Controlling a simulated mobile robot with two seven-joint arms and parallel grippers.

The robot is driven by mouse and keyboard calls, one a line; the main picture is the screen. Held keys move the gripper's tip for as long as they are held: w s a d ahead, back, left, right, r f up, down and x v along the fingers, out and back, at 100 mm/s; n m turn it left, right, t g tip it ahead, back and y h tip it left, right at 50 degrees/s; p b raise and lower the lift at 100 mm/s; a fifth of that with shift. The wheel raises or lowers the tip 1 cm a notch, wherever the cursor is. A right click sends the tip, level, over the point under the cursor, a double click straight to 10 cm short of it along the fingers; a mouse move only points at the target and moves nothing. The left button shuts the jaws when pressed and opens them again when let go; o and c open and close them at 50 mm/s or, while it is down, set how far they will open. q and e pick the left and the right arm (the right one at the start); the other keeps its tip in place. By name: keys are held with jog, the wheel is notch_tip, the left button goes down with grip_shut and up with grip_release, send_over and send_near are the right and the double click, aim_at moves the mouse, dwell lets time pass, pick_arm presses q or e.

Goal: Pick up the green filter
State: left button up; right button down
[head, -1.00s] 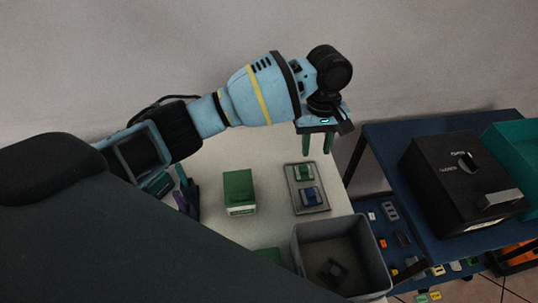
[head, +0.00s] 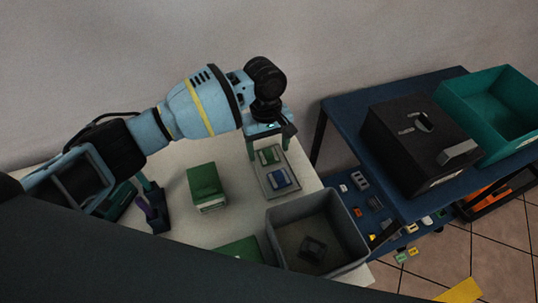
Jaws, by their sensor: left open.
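The green filter (head: 268,157) is a small green block in the upper part of a shallow grey tray (head: 283,191) on the pale table. A blue block (head: 279,179) of similar shape lies just below it in the same tray. My left gripper (head: 268,148) points down at the tray's upper end, its green fingers spread apart to either side of the filter in the picture. It is open and empty. I cannot tell whether the fingers touch the filter. My right gripper is out of view.
A green box (head: 205,184) stands left of the tray. A deep grey bin (head: 340,222) with a dark item inside stands below it. A blue table (head: 340,105) to the right carries a black box (head: 415,140) and a teal crate (head: 490,110).

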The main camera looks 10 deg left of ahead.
pick_arm(q)
jog(key=shift+f, duration=0.55)
jog(key=c, duration=0.9)
jog(key=shift+c, duration=0.7)
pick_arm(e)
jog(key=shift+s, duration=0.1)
